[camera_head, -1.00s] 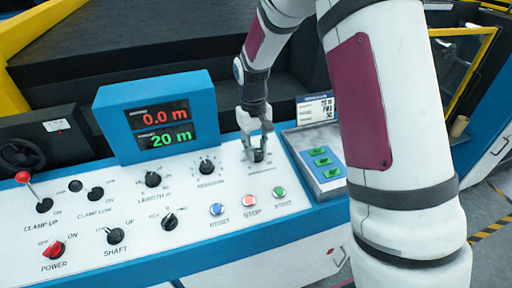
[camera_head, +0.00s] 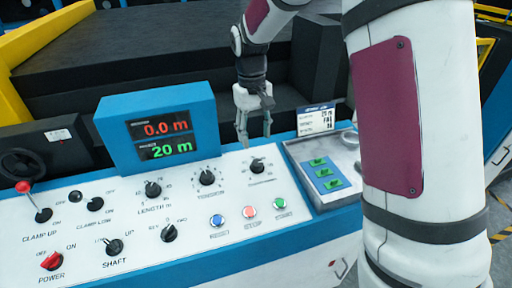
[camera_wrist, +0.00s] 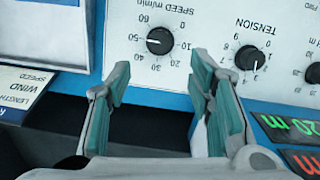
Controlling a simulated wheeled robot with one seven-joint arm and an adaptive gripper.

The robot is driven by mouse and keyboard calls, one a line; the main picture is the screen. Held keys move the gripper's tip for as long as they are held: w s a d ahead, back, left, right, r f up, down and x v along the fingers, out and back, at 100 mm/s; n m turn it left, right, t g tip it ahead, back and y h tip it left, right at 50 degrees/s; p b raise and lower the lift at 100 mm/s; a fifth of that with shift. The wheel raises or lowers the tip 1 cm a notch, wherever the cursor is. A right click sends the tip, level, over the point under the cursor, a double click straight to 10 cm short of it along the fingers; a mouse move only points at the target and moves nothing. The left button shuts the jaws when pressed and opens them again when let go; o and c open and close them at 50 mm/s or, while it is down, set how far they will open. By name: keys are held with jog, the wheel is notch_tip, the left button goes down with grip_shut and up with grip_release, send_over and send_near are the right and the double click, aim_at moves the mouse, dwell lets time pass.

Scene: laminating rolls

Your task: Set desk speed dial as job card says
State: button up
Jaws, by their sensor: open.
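The speed dial (camera_head: 257,166) is a black knob at the right end of the upper row on the white desk panel. The wrist view shows the speed dial (camera_wrist: 160,41) marked 0 to 60 m/min, its white pointer mark near 50. My gripper (camera_head: 257,145) is open and empty, above and behind the dial and apart from it. In the wrist view my gripper (camera_wrist: 160,75) has teal pads spread wide, with the dial beyond the tips. The job card (camera_head: 316,119) stands behind the right tray; its first line reads 20 m, and its speed value is too small to read surely.
The tension dial (camera_head: 207,177) sits left of the speed dial. Blue, red and green buttons (camera_head: 250,212) lie in front. The blue display box (camera_head: 157,127) shows 0.0 m and 20 m. A tray (camera_head: 325,168) with green pieces stands at the right.

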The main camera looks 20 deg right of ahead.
jog(key=shift+a+r, duration=0.1)
jog(key=shift+r, duration=1.3)
jog(key=s+r+t, duration=0.3)
jog(key=s+r, duration=0.7)
jog(key=s, duration=0.2)
jog(key=s+m+t, duration=0.1)
jog(key=s+t, duration=0.1)
jog(key=s, duration=1.4)
jog(key=shift+d+r+m+t, duration=0.3)
jog(key=shift+d+r+m, duration=0.1)
jog(key=shift+d, duration=0.05)
